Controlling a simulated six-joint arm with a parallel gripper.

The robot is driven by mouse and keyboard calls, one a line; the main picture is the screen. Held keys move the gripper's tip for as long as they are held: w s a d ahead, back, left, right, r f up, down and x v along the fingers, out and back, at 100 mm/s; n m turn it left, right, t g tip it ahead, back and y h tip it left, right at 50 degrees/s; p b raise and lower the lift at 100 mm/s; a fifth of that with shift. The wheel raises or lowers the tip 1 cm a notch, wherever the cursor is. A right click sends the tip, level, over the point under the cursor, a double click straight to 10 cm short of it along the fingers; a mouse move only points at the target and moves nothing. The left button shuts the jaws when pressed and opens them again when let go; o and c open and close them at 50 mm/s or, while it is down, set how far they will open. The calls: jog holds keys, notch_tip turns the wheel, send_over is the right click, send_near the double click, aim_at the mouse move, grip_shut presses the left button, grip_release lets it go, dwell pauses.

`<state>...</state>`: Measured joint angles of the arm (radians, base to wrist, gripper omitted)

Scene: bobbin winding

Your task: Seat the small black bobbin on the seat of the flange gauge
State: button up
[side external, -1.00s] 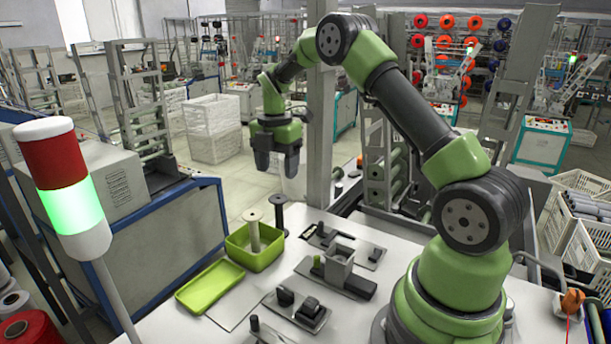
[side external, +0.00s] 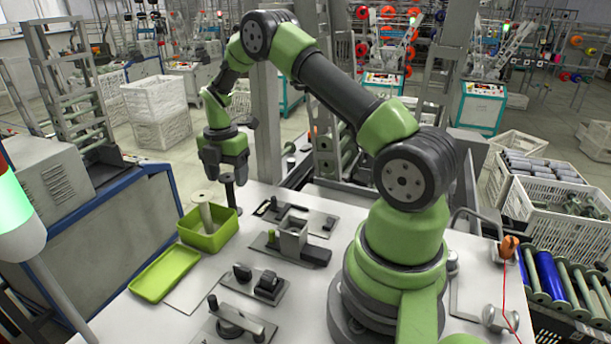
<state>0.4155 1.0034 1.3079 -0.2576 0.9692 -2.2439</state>
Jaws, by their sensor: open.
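The small black bobbin (side external: 230,192) stands upright on the table behind the green box. My gripper (side external: 225,178) points down directly over it. Its jaws are open, with the fingertips at about the height of the bobbin's top flange. I cannot tell whether they touch it. Several fixtures stand on the table: a plate with low dark parts (side external: 322,222), a grey block on a dark base (side external: 293,238), a plate with two black posts (side external: 255,284) and a plate with a lever (side external: 234,324). I cannot tell which is the flange gauge.
A cream bobbin (side external: 204,212) stands in the green box (side external: 222,240), close beside the black one. A shallow green tray (side external: 165,274) lies in front of it. A signal lamp (side external: 17,215) stands at the left edge. The white table (side external: 210,275) has bare strips between fixtures.

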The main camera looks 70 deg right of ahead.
jog(key=c, duration=0.6)
jog(key=shift+r, duration=2.55)
jog(key=shift+s+d, duration=0.2)
jog(key=shift+s, duration=0.1)
jog(key=s+d+r, duration=0.1)
jog(key=s+d, duration=0.2)
jog(key=s, duration=1.5)
jog(key=shift+s+a+f, duration=0.1)
jog(key=shift+a+f, duration=0.05)
jog(key=shift+f, duration=1)
jog(key=shift+s+a+f, duration=0.1)
jog(key=shift+f, duration=1)
